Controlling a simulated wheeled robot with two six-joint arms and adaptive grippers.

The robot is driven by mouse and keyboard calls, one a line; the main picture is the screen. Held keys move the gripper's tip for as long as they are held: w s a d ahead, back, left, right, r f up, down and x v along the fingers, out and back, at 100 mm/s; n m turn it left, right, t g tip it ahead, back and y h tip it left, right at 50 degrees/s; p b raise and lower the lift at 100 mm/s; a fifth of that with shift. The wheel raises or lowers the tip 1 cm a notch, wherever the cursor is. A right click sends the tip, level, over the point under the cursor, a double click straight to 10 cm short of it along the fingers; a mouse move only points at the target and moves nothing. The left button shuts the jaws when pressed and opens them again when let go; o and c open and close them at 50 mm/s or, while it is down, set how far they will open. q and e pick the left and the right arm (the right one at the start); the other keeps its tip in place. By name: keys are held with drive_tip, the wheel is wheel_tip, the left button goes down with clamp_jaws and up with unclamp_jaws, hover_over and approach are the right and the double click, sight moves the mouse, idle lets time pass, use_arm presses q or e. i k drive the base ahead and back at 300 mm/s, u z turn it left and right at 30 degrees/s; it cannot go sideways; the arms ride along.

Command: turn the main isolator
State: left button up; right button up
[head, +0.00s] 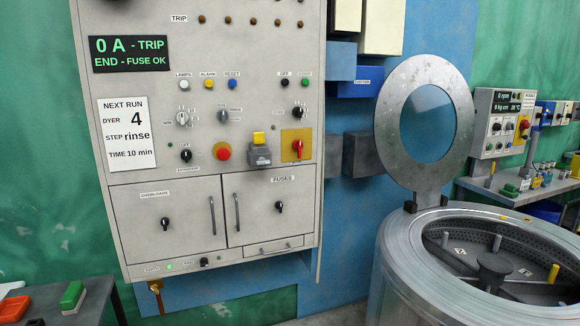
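A red rotary handle (297,148) on a yellow plate (287,137) sits at the right edge of the grey control cabinet (245,60) in the head view. It looks like the main isolator, but its small label is too small to read. The handle looks roughly upright. Neither of my grippers is in view.
The cabinet's display (130,53) reads "0 A - TRIP" and "END - FUSE OK". Two lower doors (166,215) are shut. To the right stands a metal drum (430,265) with its round lid (388,120) raised. A low table (100,295) stands at the lower left.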

sight(297, 145)
drive_tip(key=z, duration=0.05)
drive_tip(key=i, duration=2)
drive_tip(key=z, duration=0.05)
